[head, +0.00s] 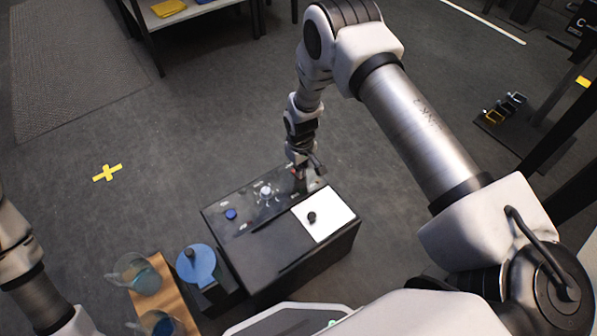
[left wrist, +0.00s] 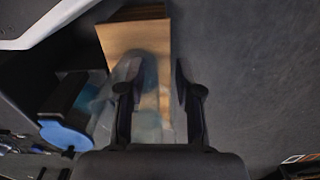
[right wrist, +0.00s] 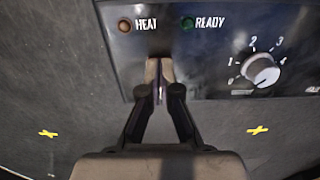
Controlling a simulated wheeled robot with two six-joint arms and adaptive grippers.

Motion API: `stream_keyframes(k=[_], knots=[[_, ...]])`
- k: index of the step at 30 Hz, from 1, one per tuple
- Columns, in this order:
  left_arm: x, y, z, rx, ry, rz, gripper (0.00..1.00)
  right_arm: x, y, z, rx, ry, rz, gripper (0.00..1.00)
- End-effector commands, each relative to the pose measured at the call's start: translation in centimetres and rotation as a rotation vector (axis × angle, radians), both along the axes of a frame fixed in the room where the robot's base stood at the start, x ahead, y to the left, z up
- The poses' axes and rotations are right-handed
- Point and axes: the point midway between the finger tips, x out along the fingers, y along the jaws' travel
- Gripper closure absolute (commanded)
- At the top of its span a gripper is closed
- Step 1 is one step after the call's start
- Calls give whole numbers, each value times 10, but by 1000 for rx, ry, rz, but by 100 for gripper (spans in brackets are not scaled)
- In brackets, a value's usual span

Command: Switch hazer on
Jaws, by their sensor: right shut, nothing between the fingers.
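A black box (head: 250,248) with a control panel stands on the floor in the head view. In the right wrist view its panel (right wrist: 160,20) carries a brown HEAT lamp (right wrist: 125,25), a dark green READY lamp (right wrist: 187,24) and a silver numbered dial (right wrist: 261,70). My right gripper (right wrist: 159,72) is shut and empty, its tips over the panel edge below and between the lamps; they cover what lies behind, and contact cannot be told. In the head view the right gripper (head: 303,172) is at the panel's far right. My left gripper (left wrist: 158,75) is open, above a clear glass vessel.
A blue knob (head: 231,214) is on the panel's left, and a black knob (head: 311,217) is on a white square. Left of the box are a blue round lid (head: 196,264) and a wooden board (head: 178,294) with glass vessels (head: 144,281). Open floor lies beyond.

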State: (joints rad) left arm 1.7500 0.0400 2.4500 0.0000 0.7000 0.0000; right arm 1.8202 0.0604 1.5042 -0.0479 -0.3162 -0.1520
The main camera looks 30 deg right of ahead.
Motion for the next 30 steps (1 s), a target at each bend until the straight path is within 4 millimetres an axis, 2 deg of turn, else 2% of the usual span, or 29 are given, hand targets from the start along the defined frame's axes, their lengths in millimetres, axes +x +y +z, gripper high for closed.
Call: stream_keyframes(k=[11,30], knots=[[0,0,-1,0,0,0,66,0,0,-3,0,0,0,100],[0,0,52,0,0,0,66,0,0,58,0,0,0,100]])
